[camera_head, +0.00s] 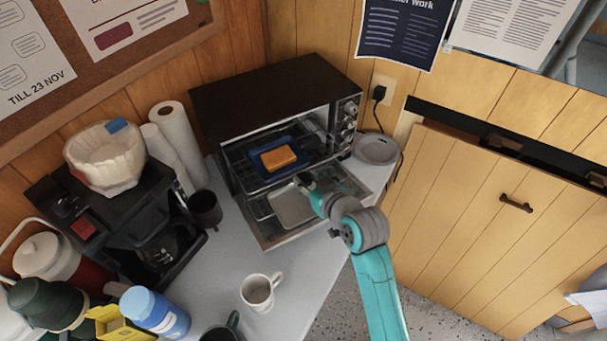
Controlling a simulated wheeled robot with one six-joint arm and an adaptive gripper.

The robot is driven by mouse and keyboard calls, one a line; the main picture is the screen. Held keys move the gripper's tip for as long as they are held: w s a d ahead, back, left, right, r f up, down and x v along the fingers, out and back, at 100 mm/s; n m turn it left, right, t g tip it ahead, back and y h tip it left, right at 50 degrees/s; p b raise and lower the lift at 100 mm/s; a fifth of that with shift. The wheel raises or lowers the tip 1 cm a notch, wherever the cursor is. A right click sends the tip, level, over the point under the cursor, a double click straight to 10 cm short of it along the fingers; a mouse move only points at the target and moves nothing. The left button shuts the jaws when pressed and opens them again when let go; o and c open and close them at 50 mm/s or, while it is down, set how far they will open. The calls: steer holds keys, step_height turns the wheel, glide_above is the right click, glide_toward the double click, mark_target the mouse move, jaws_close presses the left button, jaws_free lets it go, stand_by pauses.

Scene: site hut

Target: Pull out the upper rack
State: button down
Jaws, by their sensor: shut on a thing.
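A toaster oven (262,90) with a dark top stands on the white counter, its glass door folded down in front. Its upper wire rack (246,180) bears a blue tray (258,167) with an orange block (278,157) in it. A grey metal tray (290,208) lies lower, under the rack's level. My gripper (304,181) is at the front edge of the upper rack, right of the blue tray, and is shut on the rack. The fingertips are small and dark, so the exact contact is hard to see. My forearm hides part of the door's right side.
A white mug (259,292) stands on the counter in front of the oven. A coffee maker (130,225), a dark cup (205,209) and paper rolls (180,143) stand left. A grey round lid-like thing (376,149) lies right of the oven. Bare counter lies between mug and oven.

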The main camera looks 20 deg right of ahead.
steer(key=shift+f, duration=0.4)
steer(key=c, duration=0.9)
jaws_free()
steer(key=shift+c, duration=0.2)
steer(key=shift+o, duration=0.5)
steer(key=shift+r, duration=0.1)
steer(key=shift+r, duration=0.1)
steer(key=v, duration=1.2)
